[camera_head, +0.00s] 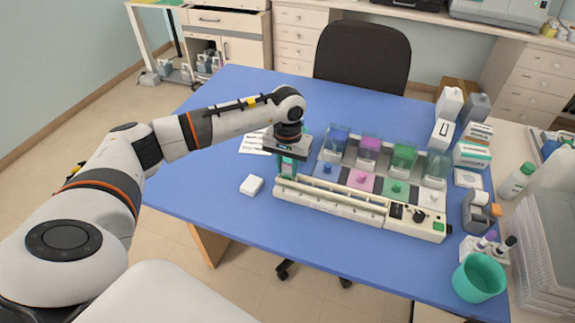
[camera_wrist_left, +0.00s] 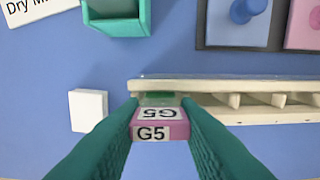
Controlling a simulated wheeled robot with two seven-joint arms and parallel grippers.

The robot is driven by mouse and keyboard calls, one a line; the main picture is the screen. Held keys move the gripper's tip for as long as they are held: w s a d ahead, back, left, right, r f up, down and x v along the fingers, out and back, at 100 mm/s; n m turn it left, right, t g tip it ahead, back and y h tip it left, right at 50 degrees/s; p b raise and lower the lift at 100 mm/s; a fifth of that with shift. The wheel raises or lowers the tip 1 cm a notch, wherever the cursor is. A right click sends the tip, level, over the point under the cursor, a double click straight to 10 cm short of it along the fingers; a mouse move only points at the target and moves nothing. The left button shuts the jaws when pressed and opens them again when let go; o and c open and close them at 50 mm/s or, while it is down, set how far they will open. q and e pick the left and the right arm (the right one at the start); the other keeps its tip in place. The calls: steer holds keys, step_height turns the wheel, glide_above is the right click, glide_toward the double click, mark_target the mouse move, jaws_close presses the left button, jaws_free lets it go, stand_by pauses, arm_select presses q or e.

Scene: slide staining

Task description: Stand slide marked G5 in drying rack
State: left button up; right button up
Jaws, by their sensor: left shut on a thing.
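The slide marked G5 (camera_wrist_left: 162,131) shows in the left wrist view, with a pink label end facing the camera. My left gripper (camera_wrist_left: 158,128) is shut on it, one green finger on each side. In the head view my left gripper (camera_head: 288,167) points down at the left end of the long cream drying rack (camera_head: 330,203). In the left wrist view the slide overlaps the left end of the rack (camera_wrist_left: 205,88). I cannot tell whether the slide's lower edge is inside a slot. My right gripper is not in view.
Staining jars (camera_head: 369,148) in several colours stand behind the rack. A small white block (camera_head: 251,185) lies left of the rack. A teal open container (camera_wrist_left: 117,22) is near the gripper. A teal cup (camera_head: 479,279) stands at the table's right front. The blue table (camera_head: 210,185) is clear at left.

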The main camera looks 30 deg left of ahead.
arm_select(q)
steer(key=shift+f+b, duration=0.3)
steer(key=shift+b, duration=0.1)
steer(key=o, duration=1)
steer(key=shift+o, duration=0.2)
steer(key=shift+r, duration=0.2)
step_height(320, 180, up, 12)
steer(key=b, duration=0.2)
steer(key=shift+f, duration=0.2)
steer(key=shift+s, duration=0.1)
